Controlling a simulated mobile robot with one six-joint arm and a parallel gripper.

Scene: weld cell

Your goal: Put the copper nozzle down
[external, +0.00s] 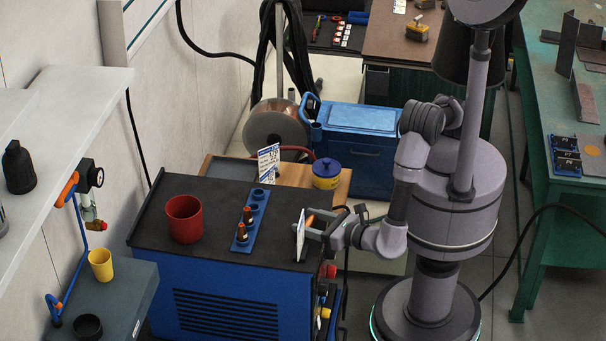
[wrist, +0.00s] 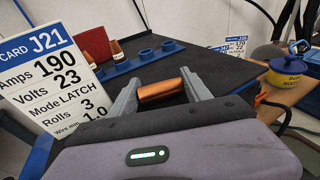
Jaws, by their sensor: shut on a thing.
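My gripper (external: 313,224) is shut on a copper nozzle (wrist: 160,90), which lies sideways between the two grey fingers in the wrist view. In the external view the gripper is above the right edge of the dark top of a blue cabinet (external: 225,300). A blue rack (external: 256,218) stands on that top, left of the gripper. Two copper nozzles (external: 242,232) stand in its near end, and its far sockets look empty. The rack also shows in the wrist view (wrist: 142,62), beyond the held nozzle.
A white J21 card (wrist: 48,75) stands close to my gripper, at left in the wrist view. A red cup (external: 184,219) is left of the rack. Another card (external: 268,163) and a yellow pot with blue lid (external: 326,174) stand behind. Dark top between rack and gripper is clear.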

